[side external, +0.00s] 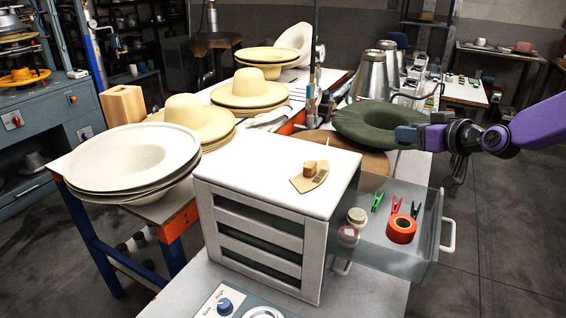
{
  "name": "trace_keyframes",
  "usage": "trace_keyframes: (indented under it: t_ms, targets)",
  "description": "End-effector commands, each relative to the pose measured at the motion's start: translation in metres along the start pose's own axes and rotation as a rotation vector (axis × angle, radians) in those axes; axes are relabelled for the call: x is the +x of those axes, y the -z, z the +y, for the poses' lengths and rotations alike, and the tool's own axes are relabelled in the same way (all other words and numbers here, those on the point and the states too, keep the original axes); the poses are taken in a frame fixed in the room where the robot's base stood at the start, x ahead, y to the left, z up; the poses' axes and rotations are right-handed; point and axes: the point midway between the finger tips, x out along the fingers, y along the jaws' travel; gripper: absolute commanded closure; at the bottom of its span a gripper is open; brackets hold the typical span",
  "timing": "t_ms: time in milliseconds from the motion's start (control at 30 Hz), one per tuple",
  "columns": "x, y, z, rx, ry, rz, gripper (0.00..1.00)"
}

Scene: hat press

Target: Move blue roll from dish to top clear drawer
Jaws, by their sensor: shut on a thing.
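My gripper (424,135) is at the right end of the work table, shut on the blue roll (407,134). The roll is at the right side of a dark green, wide-rimmed, dish-like piece (362,113); I cannot tell whether they touch. The top clear drawer (432,243) is pulled out to the right of the white cabinet, below and in front of my gripper. In it are an orange-red roll (401,229), a green clip (377,201), a red clip (396,204), a dark clip (415,210) and cream round items (357,216).
The white cabinet (270,183) has a tan piece with a small wooden block (309,175) on top. Hats and brims (186,117) stand in stacks to the left and behind. Metal cones (370,75) stand behind the green piece. Some bare drawer floor shows around the clips.

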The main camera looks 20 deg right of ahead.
Motion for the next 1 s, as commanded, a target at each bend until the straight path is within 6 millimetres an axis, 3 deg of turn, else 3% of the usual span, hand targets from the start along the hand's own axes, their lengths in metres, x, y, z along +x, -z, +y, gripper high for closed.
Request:
trace_keyframes:
  t_ms: [300, 500, 800, 1000]
  targets:
    - [-0.035, 0.045, -0.079, -0.051, 0.147, 0.007, 0.87]
    - [-0.06, 0.061, -0.114, -0.084, 0.228, 0.004, 0.87]
    - [-0.073, 0.069, -0.131, -0.103, 0.273, 0.0, 0.87]
    - [-0.063, 0.068, -0.135, -0.104, 0.276, -0.005, 0.87]
